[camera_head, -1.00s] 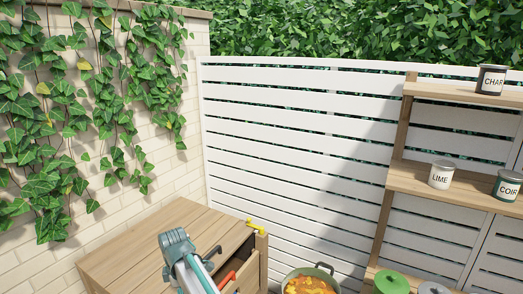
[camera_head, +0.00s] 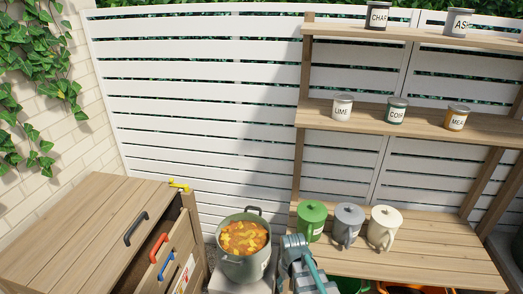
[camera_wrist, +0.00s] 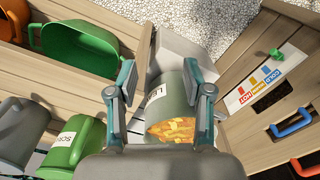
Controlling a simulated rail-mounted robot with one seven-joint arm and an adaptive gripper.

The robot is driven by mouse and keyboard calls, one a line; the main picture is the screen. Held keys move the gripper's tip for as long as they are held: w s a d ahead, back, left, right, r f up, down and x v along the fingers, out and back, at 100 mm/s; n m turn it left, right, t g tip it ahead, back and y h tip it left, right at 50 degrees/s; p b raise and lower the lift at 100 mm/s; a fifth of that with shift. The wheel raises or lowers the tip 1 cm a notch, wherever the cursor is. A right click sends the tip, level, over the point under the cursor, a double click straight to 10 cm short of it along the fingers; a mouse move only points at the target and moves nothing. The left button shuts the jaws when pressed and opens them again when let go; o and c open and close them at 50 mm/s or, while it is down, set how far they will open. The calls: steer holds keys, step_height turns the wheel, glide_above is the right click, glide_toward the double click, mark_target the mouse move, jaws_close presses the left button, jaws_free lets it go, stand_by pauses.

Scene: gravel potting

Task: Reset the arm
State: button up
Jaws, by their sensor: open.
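My gripper (camera_wrist: 164,85) is open in the wrist view, its two fingers apart with nothing held between them. Below and between the fingers is a grey-green pot (camera_wrist: 178,92) with orange and yellow contents. In the head view the same pot (camera_head: 245,268) stands on a pale block, left of my arm. My arm shows at the bottom centre of the head view, close to the pot's right side. The fingertips are hidden there.
A wooden cabinet (camera_head: 80,225) with coloured handles is at left. Labelled tins, including LIME (camera_head: 342,108), stand on upper shelves. A green scoop-like bin (camera_wrist: 85,50) lies below.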

steer(key=s+d+f+m, duration=0.2)
steer(key=s+d+m, duration=0.25)
steer(key=d, duration=0.35)
steer(key=s+f+g, duration=0.3)
steer(key=s+f, duration=0.6)
steer(key=s, duration=0.5)
steer(key=s+f+g, duration=0.3)
steer(key=s+f, duration=0.6)
steer(key=s, duration=0.6)
steer(key=shift+s+a+n+g, duration=0.15)
steer(key=shift+a+n+g, duration=0.15)
steer(key=shift+n+g, duration=0.1)
steer(key=shift+c, duration=0.3)
